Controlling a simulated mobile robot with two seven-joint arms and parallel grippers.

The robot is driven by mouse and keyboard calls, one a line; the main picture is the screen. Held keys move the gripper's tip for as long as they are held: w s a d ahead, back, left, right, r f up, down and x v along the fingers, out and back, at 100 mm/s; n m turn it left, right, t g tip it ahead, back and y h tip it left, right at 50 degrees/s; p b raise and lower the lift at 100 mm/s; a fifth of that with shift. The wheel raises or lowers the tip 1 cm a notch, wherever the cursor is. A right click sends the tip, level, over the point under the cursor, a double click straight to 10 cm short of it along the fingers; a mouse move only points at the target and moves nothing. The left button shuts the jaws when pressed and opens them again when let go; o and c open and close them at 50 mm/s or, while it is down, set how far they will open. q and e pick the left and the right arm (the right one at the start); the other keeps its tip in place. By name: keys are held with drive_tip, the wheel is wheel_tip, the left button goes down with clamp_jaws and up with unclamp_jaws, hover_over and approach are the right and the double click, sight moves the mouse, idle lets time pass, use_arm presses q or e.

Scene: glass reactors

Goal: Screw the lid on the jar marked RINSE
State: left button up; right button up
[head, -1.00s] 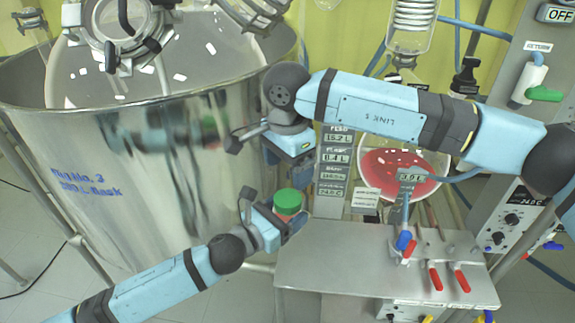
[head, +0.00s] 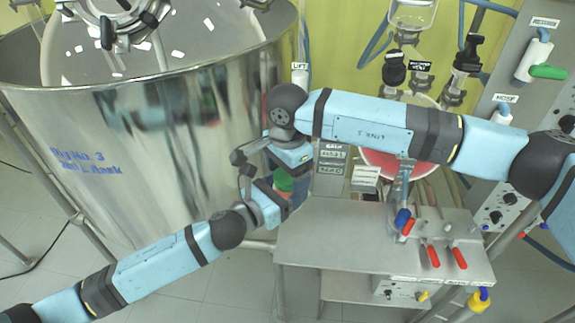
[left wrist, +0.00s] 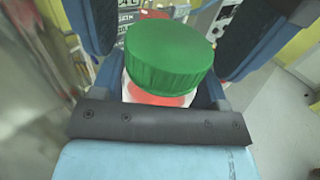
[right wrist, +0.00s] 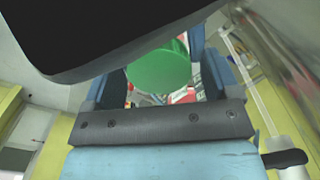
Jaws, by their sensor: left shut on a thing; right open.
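A green ribbed lid (left wrist: 170,55) sits on top of a small jar (left wrist: 158,97) with red showing at its side; I cannot tell how tightly it is seated. No RINSE marking is readable. My left gripper (head: 274,198) is shut on the jar from the side, below the lid. My right gripper (head: 290,165) is open just above, beside the lid. In the right wrist view the lid (right wrist: 160,68) shows between the two open fingers; I cannot tell whether they touch it. In the head view the lid (head: 284,181) is mostly hidden by the grippers.
A large steel tank (head: 130,130) stands close on the left. A steel bench (head: 330,230) with red-handled valves (head: 432,256) lies just right of the jar. Behind my right arm is a flask of red liquid (head: 385,163). A control panel (head: 500,170) stands at right.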

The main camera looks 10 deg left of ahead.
drive_tip(key=c, duration=0.9)
drive_tip(key=m, duration=0.5)
drive_tip(key=o, duration=1.1)
wheel_tip(320, 180, up, 12)
drive_tip(key=shift+r, duration=0.1)
